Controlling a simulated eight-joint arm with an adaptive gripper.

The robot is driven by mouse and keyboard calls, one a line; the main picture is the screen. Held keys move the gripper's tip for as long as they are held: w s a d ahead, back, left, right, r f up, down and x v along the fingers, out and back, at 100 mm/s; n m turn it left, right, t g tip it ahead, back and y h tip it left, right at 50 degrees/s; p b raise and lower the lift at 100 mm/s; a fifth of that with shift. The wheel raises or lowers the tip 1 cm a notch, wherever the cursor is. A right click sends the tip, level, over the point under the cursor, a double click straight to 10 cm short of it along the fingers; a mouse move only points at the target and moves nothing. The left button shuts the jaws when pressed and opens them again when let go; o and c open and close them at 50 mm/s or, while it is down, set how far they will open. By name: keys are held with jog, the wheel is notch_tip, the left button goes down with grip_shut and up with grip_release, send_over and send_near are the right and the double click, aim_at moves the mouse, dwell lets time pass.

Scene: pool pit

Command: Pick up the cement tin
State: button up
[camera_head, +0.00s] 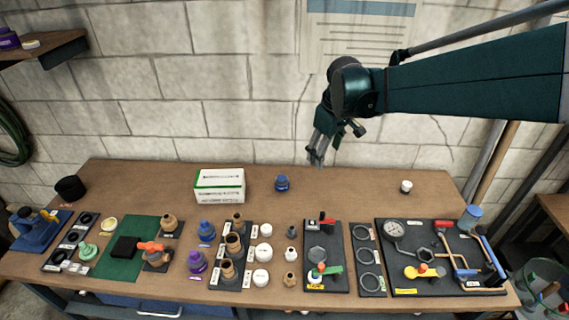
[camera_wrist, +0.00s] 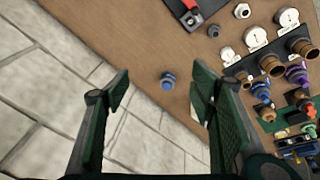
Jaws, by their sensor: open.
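A small blue tin (camera_head: 282,184) stands alone on the wooden bench, right of the white box; I take it for the cement tin, though its label is too small to read. In the wrist view the blue tin (camera_wrist: 168,80) shows between the fingertips, well beyond them. My gripper (camera_head: 317,158) hangs above the back of the bench, up and to the right of the tin. In the wrist view my gripper (camera_wrist: 161,84) is open and empty. Another blue tin (camera_head: 207,231) and a purple tin (camera_head: 197,261) stand nearer the front.
A white and green box (camera_head: 220,185) stands left of the tin. A small white-topped jar (camera_head: 406,187) stands at the back right. The bench (camera_head: 345,197) around the tin is clear. A block wall rises behind.

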jog(key=w+a+f+n+g, duration=0.2)
jog(key=w+a+f+n, duration=0.2)
jog(key=w+a+f, duration=0.55)
jog(key=n, duration=0.3)
send_over(282, 182)
jog(key=w, duration=0.2)
jog(key=shift+g+h, duration=0.3)
jog(key=shift+g, duration=0.1)
notch_tip(282, 182, down, 14)
jog(key=shift+s+d+r+b, duration=0.1)
jog(key=shift+r+b, duration=0.1)
jog(key=shift+b, duration=0.15)
jog(key=shift+a+f, duration=0.2)
jog(key=shift+f, duration=0.15)
jog(key=shift+f, duration=0.15)
jog(key=shift+f, duration=1.15)
jog(key=shift+f, duration=0.15)
jog(key=shift+f, duration=2.45)
